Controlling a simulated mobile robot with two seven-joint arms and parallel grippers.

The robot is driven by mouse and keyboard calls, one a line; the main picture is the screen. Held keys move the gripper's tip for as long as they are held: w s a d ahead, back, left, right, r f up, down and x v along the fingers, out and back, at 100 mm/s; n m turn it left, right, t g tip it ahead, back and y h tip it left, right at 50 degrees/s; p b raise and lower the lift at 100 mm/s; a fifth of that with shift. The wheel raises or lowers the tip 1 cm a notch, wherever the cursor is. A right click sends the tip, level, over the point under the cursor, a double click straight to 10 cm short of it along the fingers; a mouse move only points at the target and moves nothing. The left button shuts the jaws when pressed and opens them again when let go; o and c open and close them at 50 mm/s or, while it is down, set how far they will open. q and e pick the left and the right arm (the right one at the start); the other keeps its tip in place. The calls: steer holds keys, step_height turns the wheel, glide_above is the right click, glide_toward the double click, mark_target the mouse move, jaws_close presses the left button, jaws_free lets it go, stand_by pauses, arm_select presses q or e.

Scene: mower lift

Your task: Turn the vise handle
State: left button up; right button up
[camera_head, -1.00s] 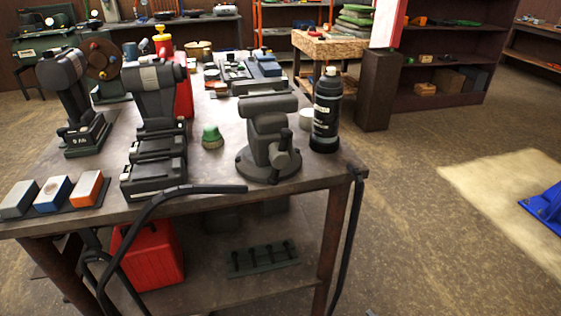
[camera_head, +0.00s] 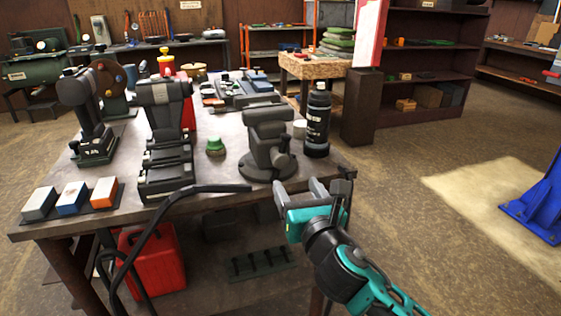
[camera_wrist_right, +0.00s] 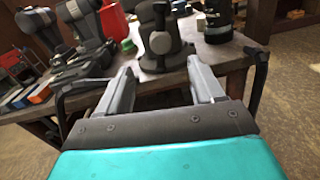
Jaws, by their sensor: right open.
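The dark grey vise (camera_head: 266,140) stands on its round base near the front right of the workbench (camera_head: 215,190). A short handle part shows on its front right side, close to the base. The vise also shows in the right wrist view (camera_wrist_right: 160,42), beyond the fingers. My right gripper (camera_head: 302,190) is in front of the bench's front edge, just below and to the right of the vise. In the right wrist view the right gripper (camera_wrist_right: 158,85) has its two fingers wide apart with nothing between them. It does not touch the vise. My left gripper is out of view.
A black spray can (camera_head: 317,122) stands right of the vise. A black hose (camera_head: 165,222) hangs over the front edge. A red can (camera_head: 152,258) sits below.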

mark_target(282, 161)
steer(key=b+x, duration=0.1)
steer(key=x, duration=1)
steer(key=shift+w+f+b, duration=0.15)
steer(key=shift+w+b, duration=0.05)
steer(key=shift+b, duration=0.1)
steer(key=shift+w+a, duration=0.2)
steer(key=shift+w, duration=0.4)
steer(key=c, duration=1)
